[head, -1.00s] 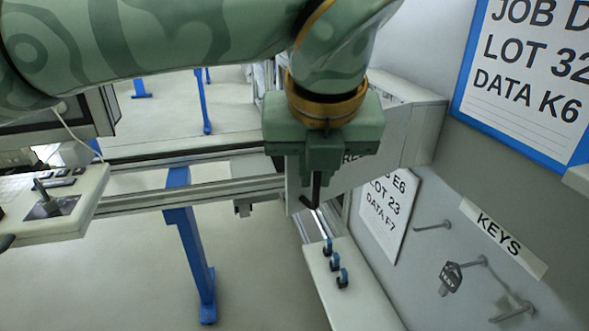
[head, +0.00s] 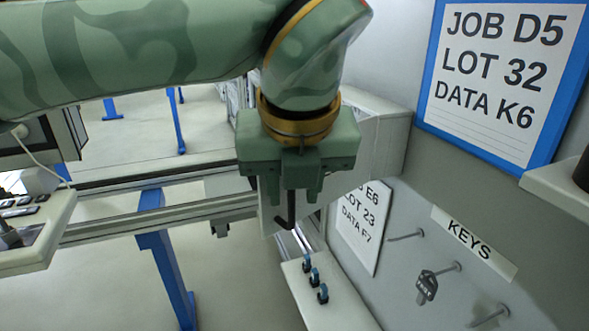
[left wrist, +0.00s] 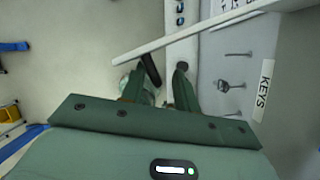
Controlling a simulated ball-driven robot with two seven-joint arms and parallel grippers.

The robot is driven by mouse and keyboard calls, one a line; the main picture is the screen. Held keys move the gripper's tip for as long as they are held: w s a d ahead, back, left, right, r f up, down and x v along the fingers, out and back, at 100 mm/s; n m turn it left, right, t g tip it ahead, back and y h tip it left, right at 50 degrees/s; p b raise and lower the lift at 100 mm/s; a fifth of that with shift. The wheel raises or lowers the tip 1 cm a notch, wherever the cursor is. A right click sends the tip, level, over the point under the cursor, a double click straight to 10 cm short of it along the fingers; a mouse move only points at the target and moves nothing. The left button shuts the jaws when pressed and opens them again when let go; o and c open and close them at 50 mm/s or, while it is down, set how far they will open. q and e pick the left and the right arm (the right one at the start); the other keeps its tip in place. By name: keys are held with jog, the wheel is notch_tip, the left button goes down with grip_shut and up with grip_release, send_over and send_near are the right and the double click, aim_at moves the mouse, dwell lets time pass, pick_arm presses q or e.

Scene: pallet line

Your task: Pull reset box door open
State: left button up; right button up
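The reset box (head: 385,135) is a pale box on the wall at centre right in the head view; its lettering is hidden behind my gripper. A thin pale panel, which looks like its door (head: 268,217), reaches left beyond the box body. In the left wrist view this door (left wrist: 205,32) is nearly edge-on. A black bar handle (left wrist: 151,70) is at its left end. My left gripper (head: 290,201) points down at the door, its green fingers apart. The handle shows between them, nearer the left finger in the wrist view. Firm contact cannot be told. My right gripper is out of view.
A shelf with several blue-topped pegs (head: 339,300) lies below the box. Wall hooks with a key (head: 427,288), a KEYS label (head: 474,243) and a blue-framed sign (head: 500,75) are to the right. A rail (head: 150,215) runs left; open floor is below it.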

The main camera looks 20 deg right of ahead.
pick_arm(q)
jog(key=shift+a, duration=0.1)
jog(key=shift+r, duration=0.2)
jog(key=p+v, duration=0.1)
jog(key=v, duration=1.5)
jog(key=shift+d, duration=0.2)
